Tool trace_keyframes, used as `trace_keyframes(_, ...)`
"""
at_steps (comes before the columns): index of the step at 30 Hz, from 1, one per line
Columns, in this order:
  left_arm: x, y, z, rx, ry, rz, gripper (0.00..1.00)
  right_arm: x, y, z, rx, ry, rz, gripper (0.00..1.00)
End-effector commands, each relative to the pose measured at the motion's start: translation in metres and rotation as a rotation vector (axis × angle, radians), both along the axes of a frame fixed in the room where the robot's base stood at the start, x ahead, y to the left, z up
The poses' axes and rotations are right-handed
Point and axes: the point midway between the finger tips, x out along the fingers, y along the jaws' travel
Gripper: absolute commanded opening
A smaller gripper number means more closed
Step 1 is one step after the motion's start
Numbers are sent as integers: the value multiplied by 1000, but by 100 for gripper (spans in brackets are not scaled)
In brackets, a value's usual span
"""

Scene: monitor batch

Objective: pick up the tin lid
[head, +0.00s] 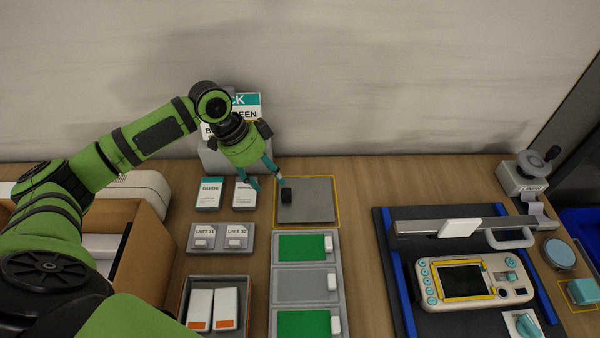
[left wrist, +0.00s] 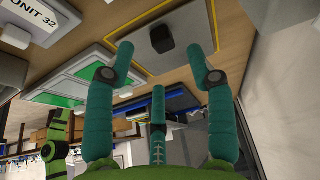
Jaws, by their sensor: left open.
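The tin lid looks to be the flat grey square plate (head: 318,205) with a black knob (head: 286,195). It lies on the table inside a yellow outline, below the wall side of the table. In the left wrist view the lid (left wrist: 200,38) shows at the top, with its knob just beyond my fingers. My left gripper (head: 267,183) is open and empty, with teal fingers pointing down, just left of the knob and apart from it. The open fingers also show in the left wrist view (left wrist: 160,65). My right gripper is not in view.
Guide cards (head: 209,192) and unit holders (head: 204,238) lie left of the lid. A tray with green panels (head: 278,290) lies just below it. An open tin (head: 183,300) holds white and orange boxes. A dark mat (head: 385,235) with a handheld device (head: 430,285) is at right.

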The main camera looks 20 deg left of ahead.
Motion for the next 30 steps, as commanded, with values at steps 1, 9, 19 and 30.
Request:
trace_keyframes(1, -1, -1, -1, 0, 2, -3, 55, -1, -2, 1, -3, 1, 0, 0)
trace_keyframes(9, 5, -12, -24, -3, 4, -3, 55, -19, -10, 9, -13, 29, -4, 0)
trace_keyframes(19, 15, -27, -62, 0, 1, -3, 55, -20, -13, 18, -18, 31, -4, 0)
trace_keyframes(30, 15, -27, -63, 1, 1, -2, 3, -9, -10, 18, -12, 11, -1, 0)
